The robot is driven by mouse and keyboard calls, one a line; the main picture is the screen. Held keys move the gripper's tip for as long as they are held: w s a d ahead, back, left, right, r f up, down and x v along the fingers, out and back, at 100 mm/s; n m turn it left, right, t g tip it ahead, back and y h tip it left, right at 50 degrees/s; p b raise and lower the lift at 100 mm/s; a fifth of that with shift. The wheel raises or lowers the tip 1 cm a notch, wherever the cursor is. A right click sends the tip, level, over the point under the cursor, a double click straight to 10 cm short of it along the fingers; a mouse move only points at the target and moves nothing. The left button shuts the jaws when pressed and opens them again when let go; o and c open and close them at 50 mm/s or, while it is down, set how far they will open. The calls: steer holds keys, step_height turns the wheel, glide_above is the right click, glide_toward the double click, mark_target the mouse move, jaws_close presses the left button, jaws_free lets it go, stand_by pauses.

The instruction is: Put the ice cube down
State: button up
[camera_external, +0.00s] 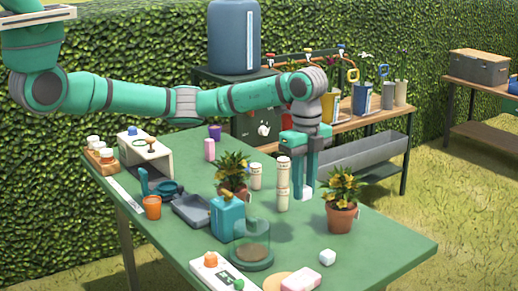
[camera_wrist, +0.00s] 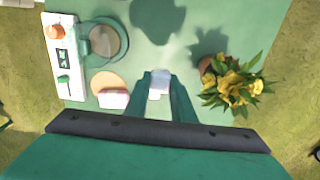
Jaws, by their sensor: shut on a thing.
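My gripper (camera_external: 305,192) reaches straight down over the green table, left of the potted yellow-flowered plant (camera_external: 341,200). It is shut on a small white ice cube (camera_external: 307,195), partly hidden by the fingers. The cube also shows between my fingertips in the wrist view (camera_wrist: 160,78). I cannot tell whether it touches the tabletop (camera_external: 375,245). A second white cube (camera_external: 327,257) rests on the table near the front, beside a pink-and-white block (camera_external: 301,279). A white patch just below the held cube in the wrist view may be this second cube.
Cream labelled cylinders (camera_external: 283,190) stand just left of my gripper. The table's right front is mostly clear.

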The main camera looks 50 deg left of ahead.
steer(key=r, duration=0.5)
steer(key=shift+w+a, duration=0.15)
steer(key=shift+a, duration=0.2)
steer(key=w+a+n, duration=0.1)
steer(key=w+a, duration=0.1)
steer(key=a, duration=0.8)
steer(key=w+a+n, duration=0.1)
steer(key=w+a, duration=0.1)
steer(key=a, duration=0.7)
steer(key=s+a+n, duration=0.1)
steer(key=s+a, duration=0.1)
steer(key=a, duration=1)
steer(key=s+a+n, duration=0.2)
steer(key=s+a, duration=0.1)
steer(key=a, duration=0.9)
glide_above(242, 173)
steer(key=s, duration=0.1)
steer(key=shift+m, duration=0.3)
step_height(242, 173, down, 14)
steer(key=shift+d+f, duration=0.1)
steer(key=shift+d, duration=0.05)
steer(key=shift+w+f, duration=0.5)
steer(key=shift+f, duration=1.55)
steer(key=shift+f, duration=0.1)
